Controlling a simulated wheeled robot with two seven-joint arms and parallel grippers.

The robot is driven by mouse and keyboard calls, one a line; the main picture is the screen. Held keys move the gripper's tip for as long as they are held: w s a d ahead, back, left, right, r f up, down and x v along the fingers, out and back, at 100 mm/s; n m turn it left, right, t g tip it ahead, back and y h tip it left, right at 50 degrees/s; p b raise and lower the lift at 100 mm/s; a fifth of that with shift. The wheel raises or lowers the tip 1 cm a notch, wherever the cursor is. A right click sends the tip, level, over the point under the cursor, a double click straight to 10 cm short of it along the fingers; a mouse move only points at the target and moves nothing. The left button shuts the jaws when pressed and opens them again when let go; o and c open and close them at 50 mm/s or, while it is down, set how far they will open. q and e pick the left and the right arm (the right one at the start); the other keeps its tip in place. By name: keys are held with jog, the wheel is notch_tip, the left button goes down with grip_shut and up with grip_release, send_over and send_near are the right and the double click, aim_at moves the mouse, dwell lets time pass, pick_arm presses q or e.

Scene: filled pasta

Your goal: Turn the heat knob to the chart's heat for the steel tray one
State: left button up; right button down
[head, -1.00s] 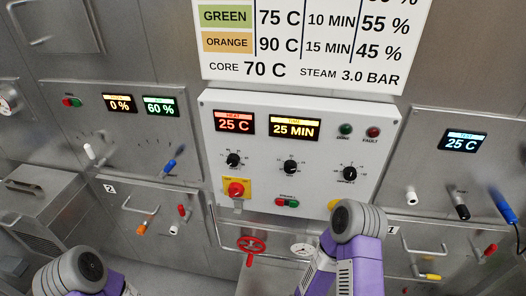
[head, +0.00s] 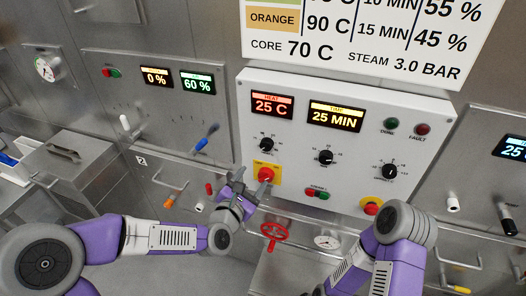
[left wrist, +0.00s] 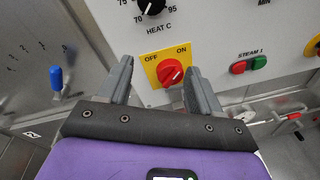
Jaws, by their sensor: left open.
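The black heat knob (head: 266,144) sits on the white panel under the heat display (head: 272,105), which reads 25 C. In the left wrist view the knob (left wrist: 151,5) is cut by the top edge, above the label HEAT C. The chart (head: 360,30) above the panel shows an orange row with 90 C; its upper part is cut off. My left gripper (head: 244,192) is open and empty, just below the heat knob, near the red OFF/ON switch. In the left wrist view its fingertips (left wrist: 160,68) flank that switch. No steel tray can be identified.
The red OFF/ON switch (left wrist: 171,72) on its yellow plate is close to the fingers. The time knob (head: 325,157) and another knob (head: 390,171) are to the right. A red valve wheel (head: 274,232) is below. My right arm's links stand at lower right.

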aim_at(265, 146)
pick_arm(q)
notch_tip(265, 146, up, 6)
jog(key=f+n+t, duration=0.1)
jog(key=n+t, duration=0.1)
jog(key=n, duration=0.1)
jog(key=x, duration=0.7)
jog(key=shift+d+r, duration=0.15)
jog(key=shift+d, duration=0.3)
